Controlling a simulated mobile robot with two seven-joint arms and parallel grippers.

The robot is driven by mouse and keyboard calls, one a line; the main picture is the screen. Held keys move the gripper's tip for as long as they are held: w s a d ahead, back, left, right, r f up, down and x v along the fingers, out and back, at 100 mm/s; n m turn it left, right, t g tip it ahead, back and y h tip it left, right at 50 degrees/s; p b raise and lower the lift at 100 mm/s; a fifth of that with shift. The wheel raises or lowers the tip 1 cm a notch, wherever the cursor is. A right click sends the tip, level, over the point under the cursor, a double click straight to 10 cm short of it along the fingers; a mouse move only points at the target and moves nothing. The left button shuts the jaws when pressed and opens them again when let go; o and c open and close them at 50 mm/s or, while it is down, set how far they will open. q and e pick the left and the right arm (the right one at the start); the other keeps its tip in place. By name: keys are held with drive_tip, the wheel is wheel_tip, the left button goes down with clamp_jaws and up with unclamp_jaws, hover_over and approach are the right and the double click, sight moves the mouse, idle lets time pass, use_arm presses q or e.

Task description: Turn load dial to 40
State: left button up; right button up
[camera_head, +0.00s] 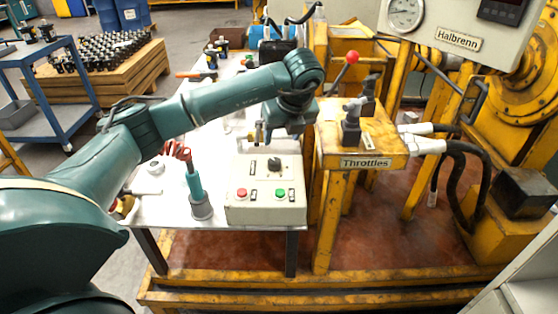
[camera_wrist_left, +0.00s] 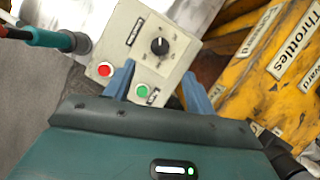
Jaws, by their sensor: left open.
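The load dial is a black round knob (camera_head: 274,164) on a beige control box (camera_head: 240,212). The box stands at the front right of the white table. The dial also shows in the left wrist view (camera_wrist_left: 159,46), with a white pointer mark and scale marks around it; the numbers are too small to read. Below it are a red button (camera_head: 242,194) and a green button (camera_head: 280,194). My left gripper (camera_head: 261,136) hangs behind and above the box. In the left wrist view its two blue fingers (camera_wrist_left: 158,88) are apart and empty, not touching the dial. My right gripper is not in view.
A teal-handled tool (camera_head: 193,182) stands in a grey holder just left of the box. The yellow throttle stand (camera_head: 330,152) with upright levers and a red-knobbed lever (camera_head: 352,58) is close on the right. A gauge panel (camera_head: 460,20) hangs at upper right.

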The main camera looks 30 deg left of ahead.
sight(275, 161)
use_arm(q)
drive_tip(key=x, duration=1.1)
drive_tip(key=shift+f, duration=0.2)
drive_tip(key=shift+c, duration=0.2)
drive_tip(key=c, duration=0.9)
